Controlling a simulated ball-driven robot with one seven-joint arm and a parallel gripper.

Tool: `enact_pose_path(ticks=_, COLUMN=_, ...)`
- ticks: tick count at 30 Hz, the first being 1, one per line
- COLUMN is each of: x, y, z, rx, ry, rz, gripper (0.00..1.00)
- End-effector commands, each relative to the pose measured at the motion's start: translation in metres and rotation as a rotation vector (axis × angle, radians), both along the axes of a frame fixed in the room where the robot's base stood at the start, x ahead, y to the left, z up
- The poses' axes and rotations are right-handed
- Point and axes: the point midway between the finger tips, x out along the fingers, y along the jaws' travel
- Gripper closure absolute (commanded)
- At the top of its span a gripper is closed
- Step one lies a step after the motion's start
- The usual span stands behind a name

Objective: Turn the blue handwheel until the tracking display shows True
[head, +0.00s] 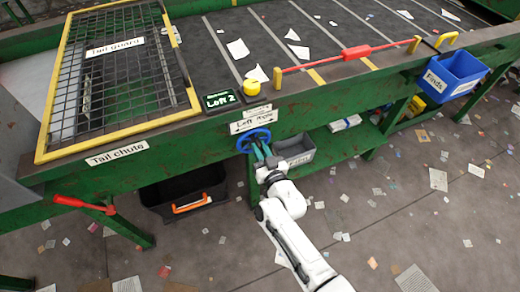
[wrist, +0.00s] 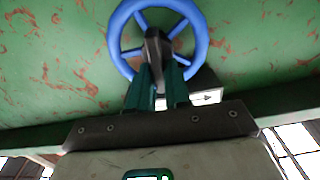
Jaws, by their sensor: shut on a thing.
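The blue handwheel (head: 254,141) is on the green side of the belt frame, under a white arrow sign reading something like "Left Right". In the wrist view the wheel (wrist: 199,40) fills the top middle, with a dark knob (wrist: 156,45) in front of its lower half. My gripper (head: 263,153) is at the wheel, its teal fingers (wrist: 160,80) reaching up to the knob and closed on it. The fingertip contact is partly hidden. The tracking display (head: 220,99), above left of the wheel, shows "Left 2" in green.
A yellow button (head: 252,86) sits beside the display. A red bar (head: 355,53) runs along the belt edge. A grey bin (head: 297,152) is close right of my gripper, a black bin (head: 185,196) is lower left. Paper scraps litter the floor.

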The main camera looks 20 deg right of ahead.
Motion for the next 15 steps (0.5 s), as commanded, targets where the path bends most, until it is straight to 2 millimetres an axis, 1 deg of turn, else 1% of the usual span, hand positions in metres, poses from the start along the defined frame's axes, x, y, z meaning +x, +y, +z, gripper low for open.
enact_pose_path(ticks=5, x=-0.0005, y=-0.0027, z=-0.0020, rx=0.110, ry=0.000, rz=-0.001, gripper=1.00)
enact_pose_path(ticks=15, x=-0.0004, y=-0.0071, z=-0.0038, rx=0.413, ry=-0.001, rz=-0.001, gripper=1.00)
